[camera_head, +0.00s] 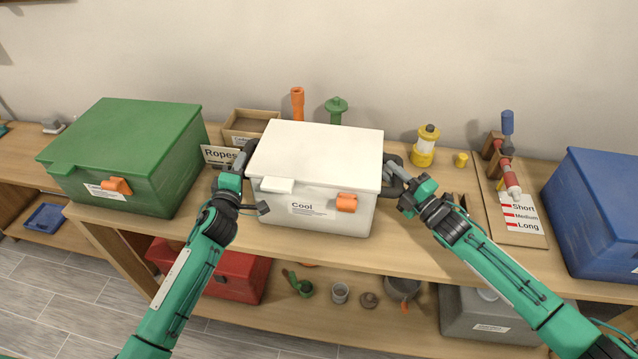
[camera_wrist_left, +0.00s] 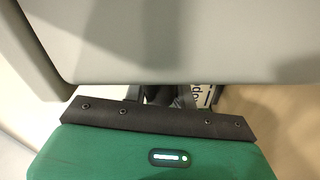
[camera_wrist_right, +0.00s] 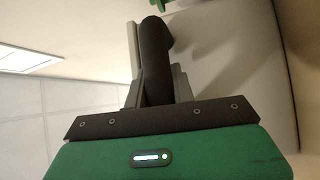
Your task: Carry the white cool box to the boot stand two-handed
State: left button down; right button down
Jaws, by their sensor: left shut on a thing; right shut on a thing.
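The white cool box (camera_head: 317,153), labelled "Cool" with an orange latch on its front, is upright at the middle of the wooden top shelf. I cannot tell whether its base touches the shelf. My left gripper (camera_head: 240,168) is shut on the dark handle at the box's left side. My right gripper (camera_head: 397,178) is shut on the dark handle at its right side. In the right wrist view a dark bar (camera_wrist_right: 156,60) stands between the jaws. In the left wrist view a pale surface (camera_wrist_left: 190,40) hides most of the grip. I cannot make out a boot stand.
A green box (camera_head: 130,145) stands left, a blue box (camera_head: 600,210) far right. A red box (camera_head: 238,277) sits below.

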pick_arm(q)
jog(key=shift+f, duration=0.2)
dwell(0.5)
jog(key=shift+r, duration=0.35)
pick_arm(e)
jog(key=shift+r, duration=0.3)
pick_arm(q)
jog(key=shift+w+r+p, duration=0.1)
jog(key=shift+r+p, duration=0.05)
jog(key=shift+p, duration=0.2)
pick_arm(e)
jog(key=shift+w+r, duration=0.1)
jog(key=shift+r, duration=0.05)
